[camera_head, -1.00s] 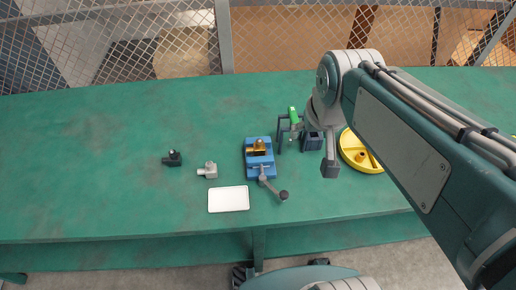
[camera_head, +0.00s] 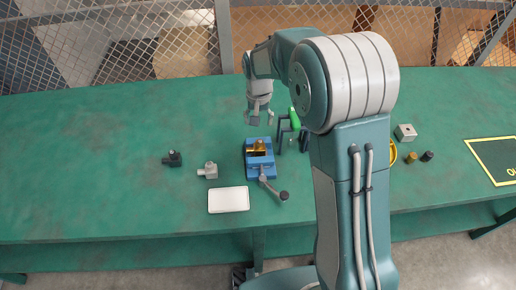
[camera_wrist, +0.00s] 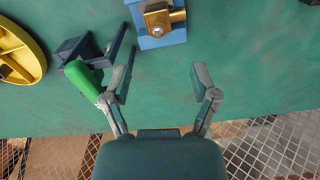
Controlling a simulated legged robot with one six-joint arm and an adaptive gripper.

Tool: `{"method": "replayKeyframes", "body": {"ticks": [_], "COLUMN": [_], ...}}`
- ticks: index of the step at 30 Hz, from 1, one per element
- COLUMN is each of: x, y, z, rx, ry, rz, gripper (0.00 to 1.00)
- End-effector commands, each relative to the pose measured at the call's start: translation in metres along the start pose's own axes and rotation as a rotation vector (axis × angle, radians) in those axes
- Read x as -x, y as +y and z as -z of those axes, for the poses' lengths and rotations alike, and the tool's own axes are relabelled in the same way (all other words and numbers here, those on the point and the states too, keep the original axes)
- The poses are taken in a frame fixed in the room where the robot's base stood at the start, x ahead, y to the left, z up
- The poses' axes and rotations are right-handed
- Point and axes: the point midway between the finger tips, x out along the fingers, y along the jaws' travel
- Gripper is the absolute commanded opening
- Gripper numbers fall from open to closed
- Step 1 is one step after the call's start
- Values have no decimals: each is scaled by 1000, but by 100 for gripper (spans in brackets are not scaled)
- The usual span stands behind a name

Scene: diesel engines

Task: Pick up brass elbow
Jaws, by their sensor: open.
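A brass-coloured piece (camera_head: 258,147), which looks like the brass elbow, sits in the jaws of a blue vise (camera_head: 262,171) on the green bench. In the wrist view the brass piece (camera_wrist: 176,15) shows at the top edge, with the blue vise (camera_wrist: 150,42) around it and partly cut off. My gripper (camera_head: 258,119) is open and empty, just behind the vise in the head view. In the wrist view my open gripper (camera_wrist: 163,78) has its fingers spread below the brass piece, apart from it.
A green-handled tool (camera_head: 294,118) stands in a dark holder close beside my gripper. A black fitting (camera_head: 173,158), a grey fitting (camera_head: 208,170) and a white tray (camera_head: 228,199) lie left and front. A wire mesh fence (camera_head: 120,45) runs behind the bench.

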Motion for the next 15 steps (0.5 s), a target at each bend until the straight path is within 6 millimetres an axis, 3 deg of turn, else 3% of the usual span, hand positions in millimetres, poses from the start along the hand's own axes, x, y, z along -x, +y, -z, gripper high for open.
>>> {"method": "replayKeyframes", "body": {"ticks": [15], "x": [-65], "y": [-4], "z": [4], "rx": [-5], "ry": [-16], "rz": [-5], "gripper": [77]}}
